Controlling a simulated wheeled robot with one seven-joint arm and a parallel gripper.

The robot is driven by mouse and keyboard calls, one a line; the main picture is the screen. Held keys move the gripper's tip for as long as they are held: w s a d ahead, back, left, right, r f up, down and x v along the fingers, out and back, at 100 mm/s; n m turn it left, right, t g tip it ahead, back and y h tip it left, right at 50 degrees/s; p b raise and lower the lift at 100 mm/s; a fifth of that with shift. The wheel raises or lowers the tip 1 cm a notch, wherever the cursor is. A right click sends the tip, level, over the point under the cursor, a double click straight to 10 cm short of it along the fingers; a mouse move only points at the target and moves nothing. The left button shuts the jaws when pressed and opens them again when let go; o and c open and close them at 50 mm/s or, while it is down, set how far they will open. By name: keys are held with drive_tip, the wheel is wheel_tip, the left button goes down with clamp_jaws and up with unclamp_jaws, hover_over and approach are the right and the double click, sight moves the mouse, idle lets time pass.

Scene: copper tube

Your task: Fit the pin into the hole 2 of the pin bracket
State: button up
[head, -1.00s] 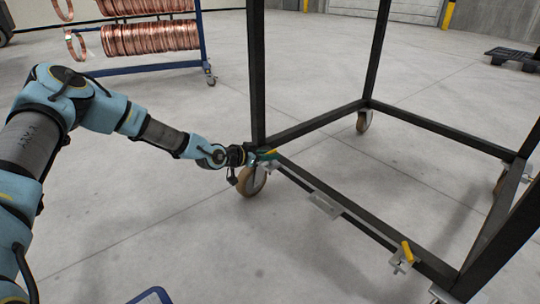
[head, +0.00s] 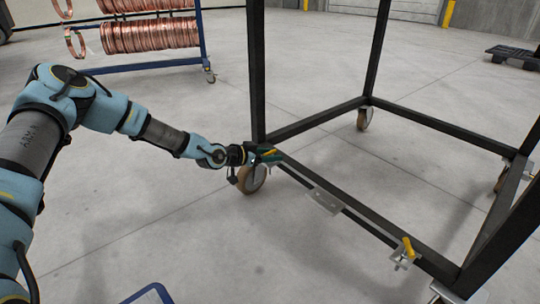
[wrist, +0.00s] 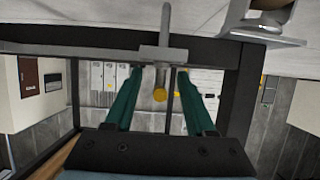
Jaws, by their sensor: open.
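My gripper (head: 266,154) is at the near left corner of the black frame's lower rail, above a caster. Its two green fingers are apart in the wrist view (wrist: 160,70). A yellow-ended pin (wrist: 160,94) shows between them, with gaps on both sides. It appears as a small yellow piece beside the fingers in the head view. A grey metal bracket (wrist: 164,54) is on the dark rail just beyond the fingertips. I cannot tell its holes apart or how deep the pin sits. A second yellow-handled pin (head: 408,247) is at another grey bracket (head: 400,261) at the rail's right end.
The black wheeled frame (head: 345,214) has tall posts; one post (head: 256,75) rises close to my gripper. A grey plate (head: 325,201) is on the rail's middle. A blue rack with copper coils (head: 150,37) stands back left.

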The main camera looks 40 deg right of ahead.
drive_tip(key=p+v, duration=0.4)
drive_tip(key=v, duration=0.6)
drive_tip(key=shift+a+p, duration=0.3)
drive_tip(key=shift+a, duration=0.1)
drive_tip(key=shift+w+r, duration=0.1)
